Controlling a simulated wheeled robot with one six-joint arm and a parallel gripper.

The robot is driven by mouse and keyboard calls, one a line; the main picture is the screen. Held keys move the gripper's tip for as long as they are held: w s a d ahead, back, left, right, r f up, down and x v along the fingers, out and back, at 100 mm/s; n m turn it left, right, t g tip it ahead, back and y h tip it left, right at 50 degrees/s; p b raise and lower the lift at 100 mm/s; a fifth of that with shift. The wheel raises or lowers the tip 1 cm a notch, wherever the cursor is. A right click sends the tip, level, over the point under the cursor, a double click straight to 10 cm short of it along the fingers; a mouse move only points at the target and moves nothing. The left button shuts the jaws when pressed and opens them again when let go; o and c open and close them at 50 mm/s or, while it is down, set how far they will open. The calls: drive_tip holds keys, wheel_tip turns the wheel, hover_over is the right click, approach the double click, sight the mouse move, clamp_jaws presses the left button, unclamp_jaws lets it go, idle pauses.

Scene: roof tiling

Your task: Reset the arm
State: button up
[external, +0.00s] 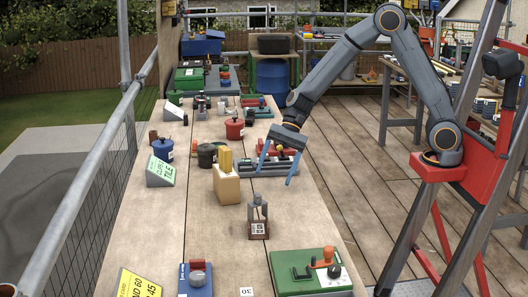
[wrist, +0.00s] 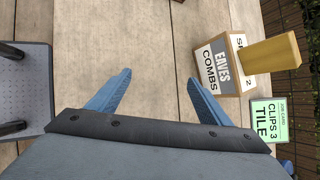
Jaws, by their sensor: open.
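My gripper (external: 278,172) is at the end of my arm, which arches from the red mount at the right and reaches down over the long wooden bench (external: 215,245). Its two blue fingers are spread and point down, with nothing between them. In the wrist view, my gripper (wrist: 160,78) is open above bare bench boards. A tan box (external: 226,187) with a yellow block on top stands left of the gripper. In the wrist view, the same box (wrist: 214,68) is labelled EAVES COMBS and sits to the right of the fingers, apart from them.
A green CLIPS 3 TILE card (external: 160,172) stands left of the box. A grey tray (external: 262,163) lies behind my fingers. A small bracketed block (external: 258,229), a green unit (external: 308,272) and a blue unit (external: 195,282) are nearer. A metal railing (external: 95,155) runs along the left.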

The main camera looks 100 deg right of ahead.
drive_tip(key=s+a+n, duration=0.1)
drive_tip(key=s, duration=0.1)
drive_tip(key=s+a+n+g, duration=0.1)
drive_tip(key=s+a+n, duration=0.1)
drive_tip(key=s, duration=0.1)
drive_tip(key=s+a+n+g+h, duration=0.1)
drive_tip(key=s+a+n, duration=0.1)
drive_tip(key=s, duration=0.1)
drive_tip(key=shift+s+f, duration=0.15)
drive_tip(key=s+a+n+g+h, duration=0.1)
drive_tip(key=s+n+h, duration=0.1)
drive_tip(key=s+n, duration=0.5)
drive_tip(key=s+a+n+g+h+p, duration=0.1)
drive_tip(key=s+n+g+h, duration=0.1)
drive_tip(key=s+n, duration=0.5)
drive_tip(key=s+h, duration=0.1)
drive_tip(key=s, duration=0.3)
drive_tip(key=shift+s+f, duration=0.15)
drive_tip(key=shift+f, duration=0.05)
